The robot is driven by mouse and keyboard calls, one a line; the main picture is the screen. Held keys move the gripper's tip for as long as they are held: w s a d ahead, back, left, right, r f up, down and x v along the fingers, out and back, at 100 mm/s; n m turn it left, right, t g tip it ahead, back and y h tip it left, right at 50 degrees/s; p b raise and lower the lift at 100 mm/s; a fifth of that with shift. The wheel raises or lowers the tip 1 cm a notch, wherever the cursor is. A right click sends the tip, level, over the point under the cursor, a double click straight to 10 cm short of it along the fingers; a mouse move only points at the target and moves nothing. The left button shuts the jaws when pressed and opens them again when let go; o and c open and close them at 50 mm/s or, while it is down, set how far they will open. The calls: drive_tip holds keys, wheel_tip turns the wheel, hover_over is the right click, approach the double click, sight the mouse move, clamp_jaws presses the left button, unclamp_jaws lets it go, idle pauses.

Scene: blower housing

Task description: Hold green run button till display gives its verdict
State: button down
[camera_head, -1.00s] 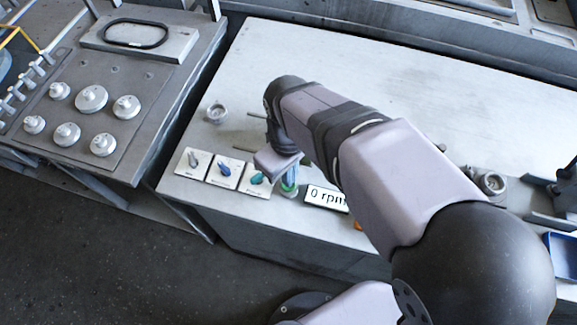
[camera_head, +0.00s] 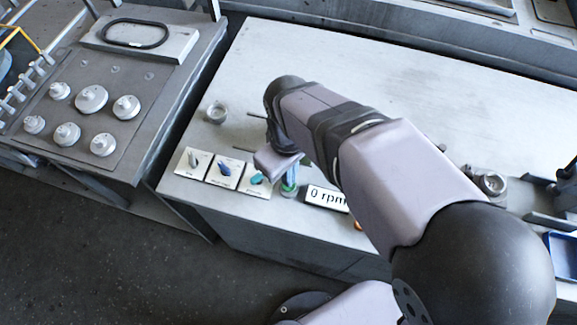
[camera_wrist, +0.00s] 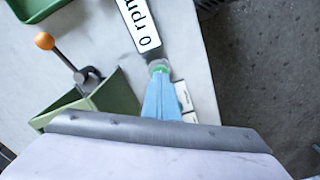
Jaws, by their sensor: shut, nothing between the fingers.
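The green run button (camera_wrist: 159,68) sits in a grey ring in the wrist view, right at the tips of my gripper. My gripper (camera_wrist: 158,76) has its blue fingers shut together with nothing between them, and they point at the button and appear to touch it. How far the button is pressed cannot be told. In the head view my gripper (camera_head: 289,187) is over the green button, which is mostly hidden. The display (camera_head: 327,198) beside it reads "0 rpm"; it also shows in the wrist view (camera_wrist: 139,24), turned and partly cut off.
Three switch plates, with a grey knob (camera_head: 193,160), a blue knob (camera_head: 224,169) and a teal knob (camera_head: 257,179), stand left of the button. An orange-knobbed lever (camera_wrist: 44,41) and a green box (camera_wrist: 118,98) are near the display. The bench top (camera_head: 310,55) behind is largely clear.

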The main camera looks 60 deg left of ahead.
drive_tip(key=shift+f, duration=0.15)
drive_tip(key=shift+f+b, duration=0.5)
drive_tip(key=shift+f, duration=0.3)
drive_tip(key=shift+r+p, duration=0.45)
drive_tip(key=shift+p, duration=0.1)
idle(3.8)
wheel_tip(320, 180, up, 6)
drive_tip(key=p, duration=0.5)
drive_tip(key=shift+p, duration=0.3)
drive_tip(key=shift+f, duration=0.1)
